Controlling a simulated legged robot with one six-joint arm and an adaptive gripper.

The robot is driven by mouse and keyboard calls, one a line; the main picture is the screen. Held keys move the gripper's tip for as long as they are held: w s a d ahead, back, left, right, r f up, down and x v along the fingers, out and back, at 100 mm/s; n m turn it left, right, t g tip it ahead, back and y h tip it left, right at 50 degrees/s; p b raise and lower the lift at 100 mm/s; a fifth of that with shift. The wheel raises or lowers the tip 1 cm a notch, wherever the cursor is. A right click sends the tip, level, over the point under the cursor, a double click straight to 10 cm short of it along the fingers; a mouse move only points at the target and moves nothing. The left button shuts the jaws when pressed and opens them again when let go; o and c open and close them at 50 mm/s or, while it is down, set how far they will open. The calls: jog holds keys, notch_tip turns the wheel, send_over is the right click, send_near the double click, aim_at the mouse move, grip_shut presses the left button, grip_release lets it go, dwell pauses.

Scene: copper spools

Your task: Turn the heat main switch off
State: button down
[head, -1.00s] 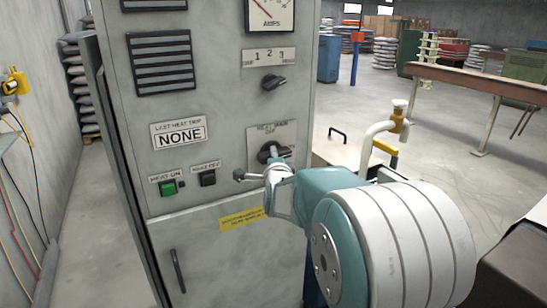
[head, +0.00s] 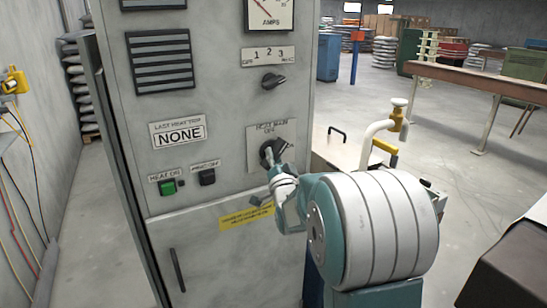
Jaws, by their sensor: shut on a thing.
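The heat main switch (head: 272,150) is a black rotary knob on a small plate marked "HEAT MAIN" on the grey cabinet (head: 225,110), in the head view. Its handle is tilted, with one end pointing to the upper right. My gripper (head: 271,167) reaches it from below and is shut on the knob. The fingertips hide the lower part of the knob. The switch's position marks are too small to read fully.
Above is a 1-2-3 selector knob (head: 273,81) and an amps meter (head: 268,13). To the left are a green button (head: 167,187) and a black button (head: 207,177). A yellow valve handle and white pipe (head: 374,140) stand close right of the cabinet.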

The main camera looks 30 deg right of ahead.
jog(key=n+t+y, duration=0.1)
jog(key=n+y, duration=0.1)
jog(key=n, duration=0.3)
jog(key=shift+d, duration=0.1)
jog(key=shift+n+t+y, duration=0.15)
jog(key=shift+n+y, duration=0.75)
jog(key=shift+n, duration=0.6)
jog(key=shift+n+t+y, duration=0.15)
jog(key=shift+n+y, duration=0.75)
jog(key=shift+n, duration=1)
jog(key=c, duration=0.6)
grip_release()
jog(key=shift+o, duration=0.6)
jog(key=shift+w, duration=0.2)
jog(key=shift+f, duration=0.1)
jog(key=v, duration=1.2)
jog(key=shift+d, duration=0.1)
